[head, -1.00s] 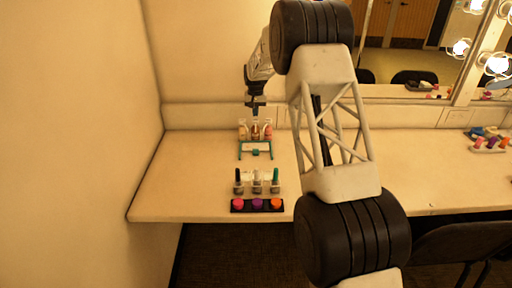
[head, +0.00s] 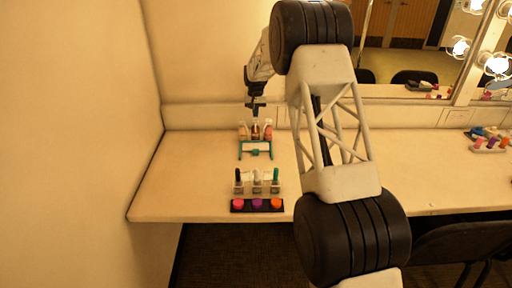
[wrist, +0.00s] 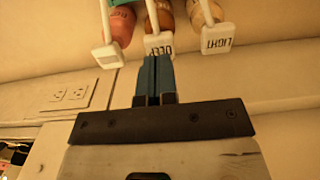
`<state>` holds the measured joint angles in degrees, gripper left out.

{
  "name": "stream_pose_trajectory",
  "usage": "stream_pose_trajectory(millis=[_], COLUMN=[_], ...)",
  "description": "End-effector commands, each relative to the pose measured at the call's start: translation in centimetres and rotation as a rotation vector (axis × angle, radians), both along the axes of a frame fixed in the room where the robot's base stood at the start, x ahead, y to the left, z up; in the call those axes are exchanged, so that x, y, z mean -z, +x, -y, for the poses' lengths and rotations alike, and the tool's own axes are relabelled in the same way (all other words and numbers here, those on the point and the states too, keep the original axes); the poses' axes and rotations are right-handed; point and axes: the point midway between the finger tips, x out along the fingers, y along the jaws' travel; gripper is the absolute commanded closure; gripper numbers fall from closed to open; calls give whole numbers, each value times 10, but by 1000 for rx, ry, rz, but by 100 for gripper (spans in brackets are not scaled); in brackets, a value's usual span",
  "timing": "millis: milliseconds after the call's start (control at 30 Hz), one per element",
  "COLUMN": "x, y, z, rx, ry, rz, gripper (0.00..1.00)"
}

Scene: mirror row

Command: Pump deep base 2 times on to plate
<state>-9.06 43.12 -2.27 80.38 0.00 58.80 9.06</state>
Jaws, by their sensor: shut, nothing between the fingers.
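Three pump bottles stand in a row at the back of the counter. The middle one is the deep base (head: 255,132); its white pump head (wrist: 159,44) reads "DEEP" in the wrist view. My gripper (wrist: 154,60) is shut and empty, with its fingertips at or just over that pump head. I cannot tell if they touch. In the head view my gripper (head: 256,113) is right above the middle bottle. A teal stand (head: 271,150) is in front of the bottles. A small pale patch shows within it, but I cannot tell if that is the plate.
The light base (wrist: 216,38) and a pink bottle (wrist: 120,25) flank the deep one closely. Nearer the front edge are several small bottles (head: 257,184) and a dark tray (head: 249,210) of coloured pots. The counter left of these is clear.

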Motion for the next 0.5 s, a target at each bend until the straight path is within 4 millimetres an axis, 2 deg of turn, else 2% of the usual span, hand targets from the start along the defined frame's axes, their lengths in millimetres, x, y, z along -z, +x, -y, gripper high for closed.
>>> stream_pose_trajectory(millis=[500], x=[13], y=[0], z=[0], rx=[0], ry=[0], rz=[0], gripper=[100])
